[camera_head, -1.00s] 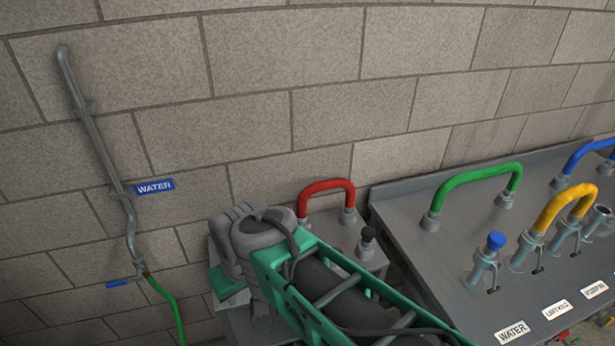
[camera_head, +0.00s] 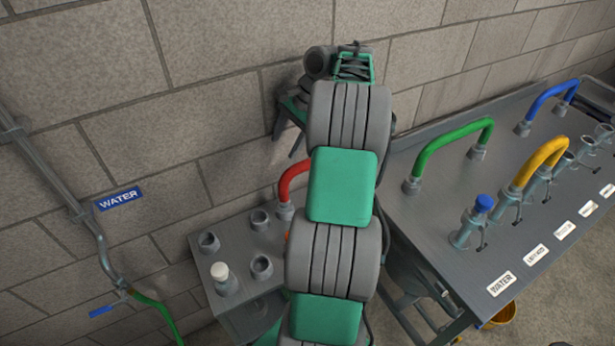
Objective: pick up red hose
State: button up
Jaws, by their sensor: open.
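The red hose (camera_head: 290,176) is a short U-shaped bend standing upright on a small grey side table (camera_head: 235,236). Its left leg sits in a grey fitting (camera_head: 285,211). My arm hides its right part and right end. My gripper (camera_head: 286,142) is beyond the arm, near the wall, above the red hose in the picture. Its dark fingers are apart and nothing shows between them. It appears clear of the hose, though the depth between them is hard to judge.
Several empty grey sockets and a white-capped fitting (camera_head: 224,278) stand on the side table, left of the hose. A larger metal panel (camera_head: 440,225) at right carries green (camera_head: 455,146), yellow (camera_head: 541,162) and blue hoses (camera_head: 551,96). A wall pipe (camera_head: 55,175) runs at left.

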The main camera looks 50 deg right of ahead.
jog(key=s+d+f+m, duration=0.1)
jog(key=d, duration=0.1)
jog(key=s+d+f+m, duration=0.1)
jog(key=s+d, duration=0.1)
jog(key=d, duration=0.1)
jog(key=s+d+f+m, duration=0.1)
jog(key=s+d, duration=0.1)
jog(key=shift+s+d+f, duration=0.1)
jog(key=shift+d+f, duration=0.2)
jog(key=b+x, duration=0.2)
jog(key=x, duration=0.1)
jog(key=b+x, duration=0.2)
jog(key=x, duration=0.1)
jog(key=shift+a+f+b, duration=0.25)
jog(key=shift+a+b, duration=0.05)
jog(key=shift+b, duration=0.1)
jog(key=shift+a+f, duration=0.1)
jog(key=shift+f, duration=0.15)
jog(key=shift+c, duration=0.3)
grip_shut()
jog(key=shift+r, duration=0.1)
